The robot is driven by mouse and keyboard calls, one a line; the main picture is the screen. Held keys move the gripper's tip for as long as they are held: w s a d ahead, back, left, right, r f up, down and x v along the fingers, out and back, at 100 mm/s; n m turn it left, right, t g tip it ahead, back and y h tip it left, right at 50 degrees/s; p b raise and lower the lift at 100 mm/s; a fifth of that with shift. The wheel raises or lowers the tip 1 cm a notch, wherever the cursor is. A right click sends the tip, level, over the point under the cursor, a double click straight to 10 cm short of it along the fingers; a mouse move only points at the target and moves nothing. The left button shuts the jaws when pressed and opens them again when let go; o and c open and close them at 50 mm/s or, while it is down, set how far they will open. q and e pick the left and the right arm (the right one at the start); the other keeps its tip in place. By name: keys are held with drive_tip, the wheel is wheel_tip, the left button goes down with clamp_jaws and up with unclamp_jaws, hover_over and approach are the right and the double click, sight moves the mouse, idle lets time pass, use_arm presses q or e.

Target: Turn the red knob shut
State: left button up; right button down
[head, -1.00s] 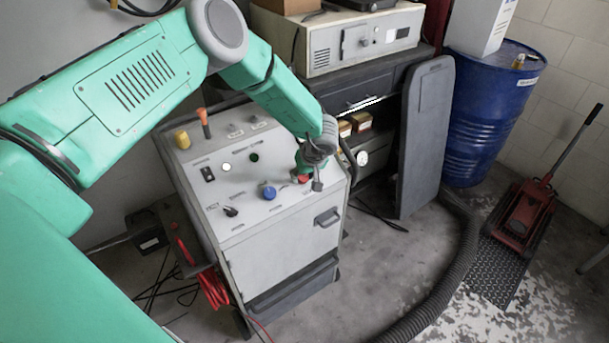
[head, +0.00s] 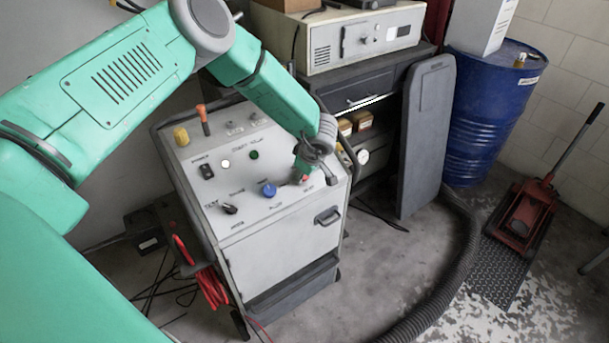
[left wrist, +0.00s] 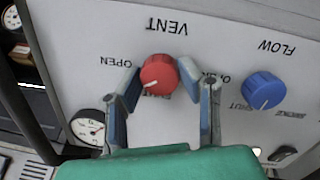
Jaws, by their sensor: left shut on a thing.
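The red knob (left wrist: 159,74) sits on the grey panel under the word VENT, with OPEN to its left and SHUT below it, partly covered. Its white pointer mark slants down and left, near SHUT. My left gripper (left wrist: 160,75) has a blue-padded finger on each side of the knob and is shut on it. In the head view the red knob (head: 304,179) is a small red patch, mostly hidden by my left gripper (head: 311,175). My right gripper is in neither view.
The blue FLOW knob (left wrist: 262,91) stands right of my fingers; a round gauge (left wrist: 88,127) is at the left. The wheeled cabinet (head: 280,255) also carries a black knob (head: 230,208) and an orange-handled lever (head: 203,118). A dark upright panel (head: 424,140) stands right of it.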

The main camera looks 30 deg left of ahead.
use_arm(q)
drive_tip(key=n+b, duration=0.1)
drive_tip(key=n, duration=0.5)
drive_tip(key=shift+t+y+b, duration=0.3)
drive_tip(key=shift+b, duration=0.05)
drive_tip(key=n+b, duration=0.1)
drive_tip(key=n, duration=0.4)
drive_tip(key=shift+b, duration=0.3)
drive_tip(key=shift+n+y, duration=0.3)
drive_tip(key=shift+n, duration=0.1)
drive_tip(key=o, duration=1.1)
drive_tip(key=shift+f, duration=0.1)
drive_tip(key=shift+o, duration=0.2)
